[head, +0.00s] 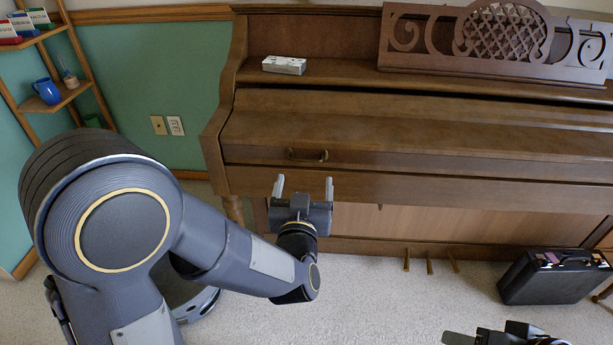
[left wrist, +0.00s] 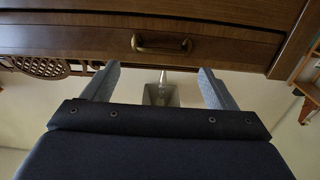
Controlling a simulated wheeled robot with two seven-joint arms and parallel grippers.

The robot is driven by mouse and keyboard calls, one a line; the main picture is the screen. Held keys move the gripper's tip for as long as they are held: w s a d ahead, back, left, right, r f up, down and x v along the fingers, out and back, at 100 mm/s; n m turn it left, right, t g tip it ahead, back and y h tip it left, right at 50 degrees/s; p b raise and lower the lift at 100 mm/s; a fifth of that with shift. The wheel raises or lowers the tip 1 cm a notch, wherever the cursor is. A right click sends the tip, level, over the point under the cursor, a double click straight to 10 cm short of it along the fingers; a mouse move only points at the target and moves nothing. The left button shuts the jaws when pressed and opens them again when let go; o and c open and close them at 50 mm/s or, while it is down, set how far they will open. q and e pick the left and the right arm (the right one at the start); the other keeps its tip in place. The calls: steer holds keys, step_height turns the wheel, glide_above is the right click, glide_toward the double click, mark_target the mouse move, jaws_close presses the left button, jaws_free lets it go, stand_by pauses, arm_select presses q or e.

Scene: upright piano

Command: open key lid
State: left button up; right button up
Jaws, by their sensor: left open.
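The piano's key lid (head: 400,130) is down, a long brown wooden cover across the piano's front. A small brass handle (head: 308,155) is on its front edge near the left end; the handle also shows in the left wrist view (left wrist: 161,45). My left gripper (head: 303,186) is open and empty, just below the handle in the head view, apart from it. In the left wrist view its two fingers (left wrist: 158,84) point toward the lid's front, with the handle between and beyond them. My right gripper (head: 500,338) is only partly in view at the bottom edge; its jaws are unclear.
A small silver-grey box (head: 284,65) lies on the ledge above the lid. A carved music stand (head: 495,40) is at the back. A black case (head: 553,276) stands on the carpet at right. Pedals (head: 429,262) stick out below. A wooden shelf (head: 62,97) is at left.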

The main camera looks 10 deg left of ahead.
mark_target(307, 161)
arm_select(q)
steer(key=w, duration=0.4)
steer(key=w+b, duration=0.1)
steer(key=w, duration=0.2)
steer(key=shift+a, duration=0.35)
